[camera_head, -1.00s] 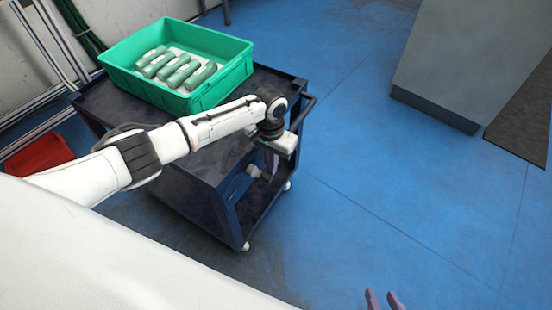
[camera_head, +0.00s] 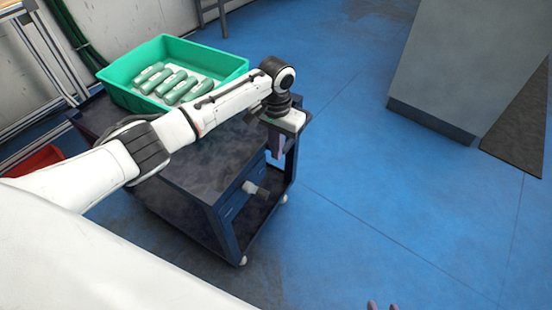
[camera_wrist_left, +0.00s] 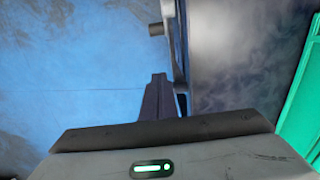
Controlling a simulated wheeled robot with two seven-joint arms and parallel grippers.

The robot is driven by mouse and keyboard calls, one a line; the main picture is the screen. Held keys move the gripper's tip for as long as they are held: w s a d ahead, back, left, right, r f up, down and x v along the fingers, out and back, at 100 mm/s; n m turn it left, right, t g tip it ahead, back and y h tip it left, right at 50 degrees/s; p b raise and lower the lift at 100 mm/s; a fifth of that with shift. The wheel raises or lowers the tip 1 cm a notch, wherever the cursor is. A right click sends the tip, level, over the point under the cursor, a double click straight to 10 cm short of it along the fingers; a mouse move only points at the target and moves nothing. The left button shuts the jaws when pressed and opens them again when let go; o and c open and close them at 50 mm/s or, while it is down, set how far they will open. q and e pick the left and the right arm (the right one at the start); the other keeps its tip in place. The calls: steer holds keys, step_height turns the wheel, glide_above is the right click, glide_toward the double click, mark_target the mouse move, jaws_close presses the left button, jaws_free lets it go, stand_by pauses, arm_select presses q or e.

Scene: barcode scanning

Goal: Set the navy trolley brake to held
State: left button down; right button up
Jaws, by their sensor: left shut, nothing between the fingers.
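The navy trolley (camera_head: 200,172) stands at centre left with a dark top, open lower shelf and light wheels. A small pale fitting (camera_head: 250,187) is on its end panel; I cannot tell whether it is the brake. My left gripper (camera_head: 277,148) is shut and empty, pointing down at the trolley's handle end. In the left wrist view its fingers (camera_wrist_left: 158,82) are together, beside the trolley edge. A short dark cylinder (camera_wrist_left: 157,30) sticks out ahead of them. The trolley handle is mostly hidden. My right gripper (camera_head: 382,305) shows only two separated fingertips at the bottom edge.
A green bin (camera_head: 124,97) with several green-and-white items sits on the trolley; its edge shows in the wrist view (camera_wrist_left: 303,105). A red bin (camera_head: 34,160) is at left. A grey counter (camera_head: 462,65) stands at right. Blue floor is clear between.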

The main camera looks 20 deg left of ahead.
arm_select(q)
steer(key=shift+r, duration=0.6)
steer(key=s+d+f+m+t+h, duration=0.2)
steer(key=s+d+f+t+h, duration=0.15)
steer(key=s+d+f, duration=1)
steer(key=s+a+r+t, duration=0.2)
steer(key=s+a, duration=0.1)
steer(key=s, duration=0.3)
steer(key=s+a+r+n+t, duration=0.1)
steer(key=s+a+r+t, duration=0.1)
steer(key=s, duration=0.4)
steer(key=shift+s+a+t+y, duration=0.35)
steer(key=shift+a+t, duration=0.3)
steer(key=shift+a, duration=0.15)
steer(key=shift+f, duration=0.1)
